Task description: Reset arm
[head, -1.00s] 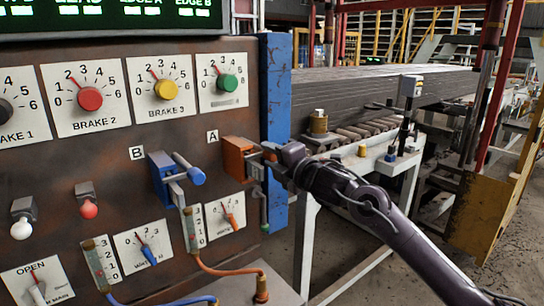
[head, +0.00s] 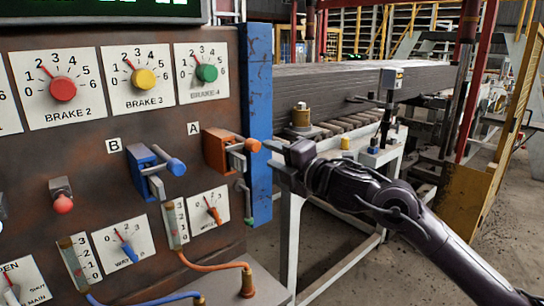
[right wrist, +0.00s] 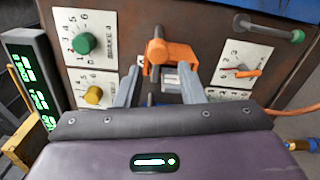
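The orange lever unit marked A (head: 216,150) is on the rusty control panel, its orange knob sticking out to the right. My right gripper (head: 270,157) is just right of the knob, its arm coming in from the lower right. In the right wrist view the two grey fingers of the gripper (right wrist: 157,75) stand apart, with the orange lever (right wrist: 157,50) seen ahead and between them. The gripper looks open and clear of the knob, holding nothing. My left gripper is not in view.
A blue lever marked B (head: 150,170) is left of lever A. A blue post (head: 259,110) edges the panel just behind the gripper. A white stand (head: 372,158) and a stack of dark boards (head: 350,85) are behind. Open floor shows at lower right.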

